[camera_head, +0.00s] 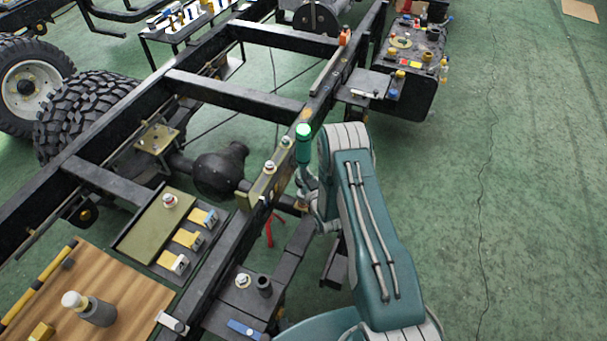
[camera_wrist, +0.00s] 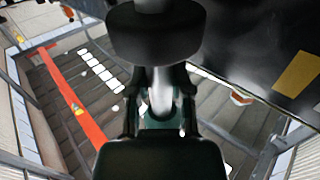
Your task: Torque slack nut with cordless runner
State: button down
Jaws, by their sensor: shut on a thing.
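The cordless runner (camera_head: 303,150) has a green upright body with a bright green glowing top. It stands beside the black chassis rail (camera_head: 337,85) in the head view. My gripper (camera_head: 308,197) is shut on it, with the fingers partly hidden behind my arm. In the wrist view the fingers (camera_wrist: 160,105) close around the runner's grip, between a dark round part (camera_wrist: 155,32) and a dark block (camera_wrist: 160,158). Light-topped nuts or bolts (camera_head: 270,167) sit along the rail's near plate, left of the runner. Which one is slack, and whether the runner touches any, I cannot tell.
A wooden bench (camera_head: 125,285) with a grey cylinder stands at lower left. A tray (camera_head: 160,225) with yellow-marked blocks lies beside the rail. A dark tank or box (camera_head: 415,75) with coloured fittings is at upper right. Green floor (camera_head: 470,190) is open on the right.

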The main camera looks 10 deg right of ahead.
aim_at(304, 164)
jog(key=shift+r, duration=2.5)
